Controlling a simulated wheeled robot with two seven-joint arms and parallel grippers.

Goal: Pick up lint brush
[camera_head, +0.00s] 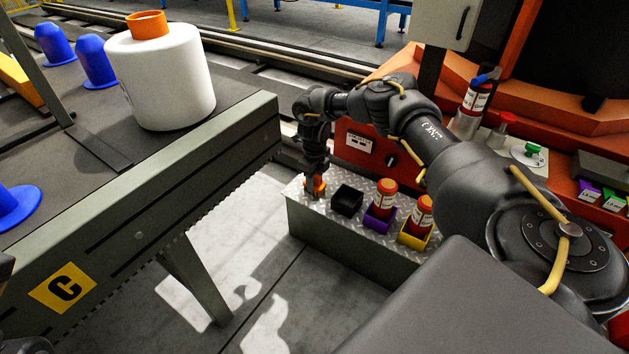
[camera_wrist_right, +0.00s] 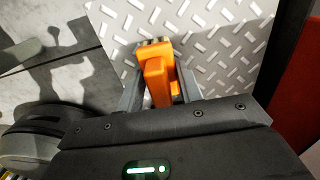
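The lint brush (camera_wrist_right: 156,75) is orange and rests on the diamond-plate top of a low metal box. In the head view, a small orange part of it (camera_head: 316,187) shows below my right gripper (camera_head: 314,181). In the right wrist view, my right gripper's fingers (camera_wrist_right: 160,93) stand on both sides of the brush's orange body, with its bristled end beyond them. The fingers look apart, with the brush between them; firm contact does not show. My left gripper does not show clearly; only dark parts appear at the left edge of the head view.
A conveyor (camera_head: 170,165) with a large white bobbin (camera_head: 160,75) and blue cones is at left. Orange machinery stands behind.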

